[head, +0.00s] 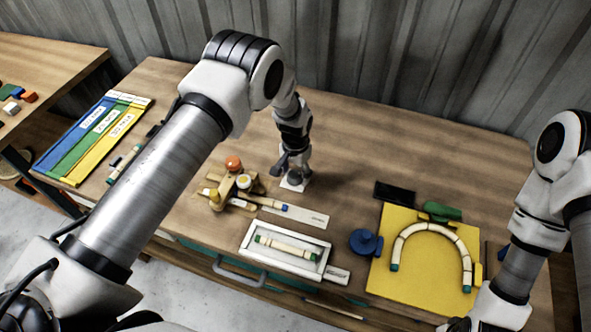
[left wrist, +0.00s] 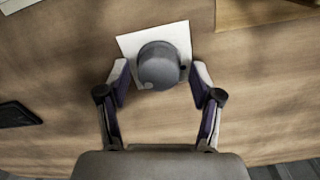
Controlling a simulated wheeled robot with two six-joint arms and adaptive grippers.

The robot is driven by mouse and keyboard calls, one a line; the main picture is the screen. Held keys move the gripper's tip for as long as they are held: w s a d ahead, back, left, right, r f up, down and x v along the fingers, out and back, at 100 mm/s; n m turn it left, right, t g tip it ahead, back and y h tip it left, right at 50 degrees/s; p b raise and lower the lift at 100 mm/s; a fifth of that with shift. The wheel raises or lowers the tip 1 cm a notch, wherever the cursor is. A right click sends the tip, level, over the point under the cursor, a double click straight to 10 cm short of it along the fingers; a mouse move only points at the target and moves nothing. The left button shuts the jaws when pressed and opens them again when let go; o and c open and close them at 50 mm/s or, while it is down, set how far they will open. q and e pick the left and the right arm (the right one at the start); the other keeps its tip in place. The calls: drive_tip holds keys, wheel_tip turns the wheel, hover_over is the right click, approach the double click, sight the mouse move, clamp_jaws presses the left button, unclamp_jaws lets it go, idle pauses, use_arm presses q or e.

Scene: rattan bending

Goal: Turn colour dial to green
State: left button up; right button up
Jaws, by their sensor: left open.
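The dial is a round dark grey knob (left wrist: 160,66) on a square white plate (left wrist: 128,44). In the left wrist view it has a small dark nub on its right side and a pale spot low on its left; I see no green on it. In the head view the white plate (head: 293,185) shows beneath my left gripper (head: 293,170), which covers most of the knob. My left gripper (left wrist: 160,82) is open, one finger on each side of the knob, pointing down at it. My right arm stands at the right edge; its fingers are not visible.
A wooden piece with orange and yellow knobs (head: 232,183) stands left of the dial. In front are a white tray (head: 248,236) and a yellow board (head: 393,286) with a bent rattan arch (head: 436,228). Coloured strips (head: 85,143) lie far left. The table behind the dial is clear.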

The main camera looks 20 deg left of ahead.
use_arm(q)
drive_tip(key=shift+s+r, duration=0.1)
drive_tip(key=shift+s, duration=0.05)
drive_tip(key=shift+s+r, duration=0.15)
drive_tip(key=c, duration=0.4)
drive_tip(key=shift+s, duration=0.1)
drive_tip(key=c, duration=0.7)
drive_tip(key=shift+c, duration=0.2)
use_arm(e)
drive_tip(key=shift+s, duration=0.3)
